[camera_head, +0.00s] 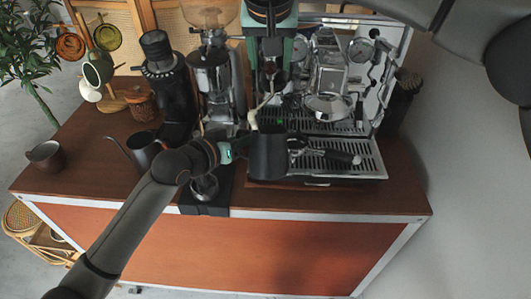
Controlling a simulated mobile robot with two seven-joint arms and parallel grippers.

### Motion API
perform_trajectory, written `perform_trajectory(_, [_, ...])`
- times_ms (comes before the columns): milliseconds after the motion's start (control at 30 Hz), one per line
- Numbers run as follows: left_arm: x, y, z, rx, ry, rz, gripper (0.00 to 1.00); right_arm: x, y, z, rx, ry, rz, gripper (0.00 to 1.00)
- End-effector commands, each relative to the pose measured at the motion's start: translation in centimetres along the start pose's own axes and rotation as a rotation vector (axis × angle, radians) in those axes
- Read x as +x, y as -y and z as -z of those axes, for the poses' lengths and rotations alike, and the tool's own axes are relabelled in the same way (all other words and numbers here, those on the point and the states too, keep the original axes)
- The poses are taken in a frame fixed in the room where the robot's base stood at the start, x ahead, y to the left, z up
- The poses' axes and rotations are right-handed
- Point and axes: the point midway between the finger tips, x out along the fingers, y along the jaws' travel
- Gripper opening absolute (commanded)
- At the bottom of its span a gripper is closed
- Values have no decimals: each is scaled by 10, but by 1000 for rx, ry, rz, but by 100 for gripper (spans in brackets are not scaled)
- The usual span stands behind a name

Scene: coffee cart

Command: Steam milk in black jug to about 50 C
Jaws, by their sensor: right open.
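The black jug (268,158) is upright in front of the espresso machine (328,72), at the left end of its drip tray (362,168). My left gripper (234,150) reaches it from the left and appears closed on its handle side; the handle itself is hidden. A thin pale steam wand (262,104) comes down to the jug's rim at its left side. The milk inside cannot be made out. My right gripper (270,72) comes down from the top, open, in front of the machine's left part, above the jug and near the wand's upper end.
A portafilter (338,156) lies on the drip tray right of the jug. Grinders (212,82), a gooseneck kettle (143,148), a mug tree (108,100) and a cup (46,156) stand left. A metal tamper (204,187) sits on a black mat near the front edge.

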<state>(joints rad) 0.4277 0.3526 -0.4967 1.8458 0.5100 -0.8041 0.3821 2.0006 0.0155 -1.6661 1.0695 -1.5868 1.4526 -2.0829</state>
Motion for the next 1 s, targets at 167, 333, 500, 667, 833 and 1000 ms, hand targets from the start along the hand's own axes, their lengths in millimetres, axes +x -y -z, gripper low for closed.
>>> perform_trajectory(167, [0, 0, 1, -1, -3, -1, 0, -17, 0, 10, 1, -3, 0, 60])
perform_trajectory(333, [0, 0, 1, 0, -3, -1, 0, -32, 0, 17, 1, -2, 0, 60])
perform_trajectory(500, [0, 0, 1, 0, -3, -1, 0, -46, 0, 26, 2, -2, 0, 60])
perform_trajectory(667, [0, 0, 1, 0, -3, -1, 0, -54, 0, 30, 0, -1, -1, 60])
perform_trajectory(833, [0, 0, 1, 0, -3, -1, 0, -55, 0, 30, -1, 0, -1, 60])
perform_trajectory(1000, [0, 0, 1, 0, -3, -1, 0, -55, 0, 30, -1, 0, -1, 60])
